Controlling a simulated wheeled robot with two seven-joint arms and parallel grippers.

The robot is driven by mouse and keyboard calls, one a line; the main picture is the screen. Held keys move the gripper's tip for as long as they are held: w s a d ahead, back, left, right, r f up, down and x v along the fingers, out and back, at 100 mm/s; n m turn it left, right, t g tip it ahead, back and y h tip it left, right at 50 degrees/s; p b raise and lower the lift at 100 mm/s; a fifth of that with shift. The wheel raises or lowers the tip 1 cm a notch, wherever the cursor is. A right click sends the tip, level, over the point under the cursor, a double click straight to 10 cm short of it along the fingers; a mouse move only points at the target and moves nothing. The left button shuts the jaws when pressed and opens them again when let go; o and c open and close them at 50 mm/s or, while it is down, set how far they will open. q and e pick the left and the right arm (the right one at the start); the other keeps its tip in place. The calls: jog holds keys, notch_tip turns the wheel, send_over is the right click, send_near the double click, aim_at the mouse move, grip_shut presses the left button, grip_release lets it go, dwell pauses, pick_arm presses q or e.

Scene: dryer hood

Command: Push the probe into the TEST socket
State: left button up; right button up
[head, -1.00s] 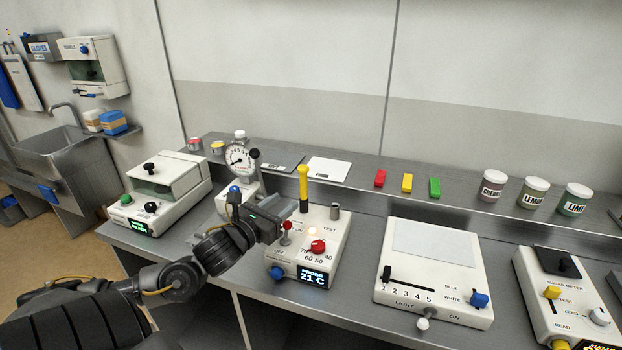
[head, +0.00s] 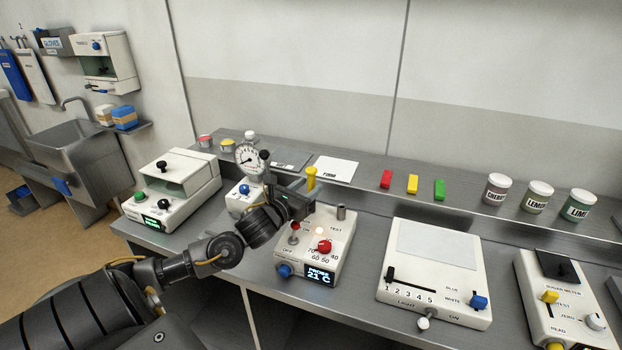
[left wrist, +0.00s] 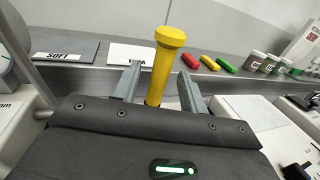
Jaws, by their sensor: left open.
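The probe has a yellow handle (head: 311,178) that stands upright at the back left of the white heater unit (head: 341,262). In the left wrist view the yellow handle (left wrist: 165,68) rises between the two fingers. My left gripper (head: 307,198) is open around the handle, with a finger on each side; contact cannot be told. A grey metal socket (head: 341,212) beside the TEST label stands at the unit's back right, to the right of the handle. The probe's lower end is hidden. My right gripper is not in view.
The unit has a red knob (head: 324,246), a red-topped lever (head: 294,233), a blue knob (head: 284,270) and a display reading 21 C. A dial gauge (head: 249,158) stands left of my gripper. A light box (head: 434,275) is to the right, with bare bench between.

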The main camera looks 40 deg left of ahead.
pick_arm(q)
jog(key=shift+w, duration=1)
jog(key=shift+a, duration=0.1)
grip_shut()
